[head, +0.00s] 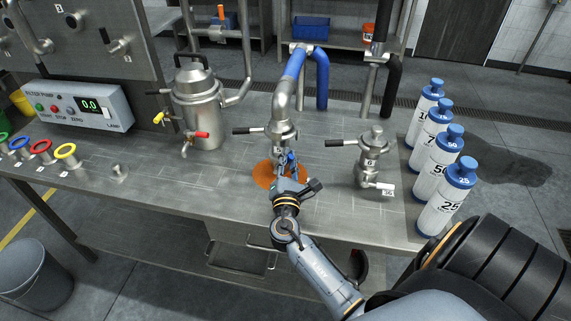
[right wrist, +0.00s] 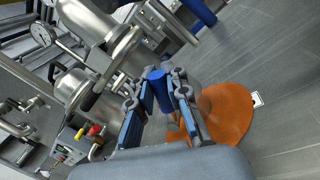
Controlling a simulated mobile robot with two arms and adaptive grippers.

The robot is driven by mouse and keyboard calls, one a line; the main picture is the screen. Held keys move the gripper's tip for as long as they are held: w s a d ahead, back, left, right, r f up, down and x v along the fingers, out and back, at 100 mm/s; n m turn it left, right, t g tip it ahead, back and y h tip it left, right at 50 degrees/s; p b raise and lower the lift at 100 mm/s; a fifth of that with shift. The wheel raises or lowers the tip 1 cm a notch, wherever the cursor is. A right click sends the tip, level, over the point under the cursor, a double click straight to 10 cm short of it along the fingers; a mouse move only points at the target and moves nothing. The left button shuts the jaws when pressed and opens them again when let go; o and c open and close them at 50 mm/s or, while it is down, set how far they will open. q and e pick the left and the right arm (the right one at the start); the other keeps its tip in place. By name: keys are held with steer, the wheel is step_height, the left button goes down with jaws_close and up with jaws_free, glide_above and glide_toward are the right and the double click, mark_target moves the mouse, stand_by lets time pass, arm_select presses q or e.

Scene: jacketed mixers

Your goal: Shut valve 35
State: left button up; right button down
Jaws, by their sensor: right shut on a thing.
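My right gripper (head: 290,172) reaches in from the lower right to the front of the middle steel mixer (head: 281,128). In the right wrist view its blue-padded fingers (right wrist: 164,108) are on either side of a small blue handle (right wrist: 157,82), and it is shut on it. The handle sits on the mixer's lower outlet; the gripper hides much of this valve in the head view. No tag reading 35 is legible. The steel vessel to the right has an outlet tagged 36 (head: 388,191). My left gripper is not in view.
An orange patch (head: 265,176) lies on the bench below the middle mixer. Several white bottles with blue caps (head: 442,200) stand at the right edge. A filter pump box (head: 87,106) and a lidded pot (head: 199,105) are at left. The front middle bench is fairly clear.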

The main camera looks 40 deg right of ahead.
steer(key=shift+s+f, duration=0.15)
steer(key=shift+f, duration=0.3)
steer(key=shift+a, duration=0.1)
steer(key=c, duration=1.5)
jaws_free()
steer(key=shift+c, duration=0.2)
steer(key=shift+o, duration=1.1)
steer(key=shift+r, duration=0.25)
steer(key=v, duration=1.2)
steer(key=shift+s, duration=0.1)
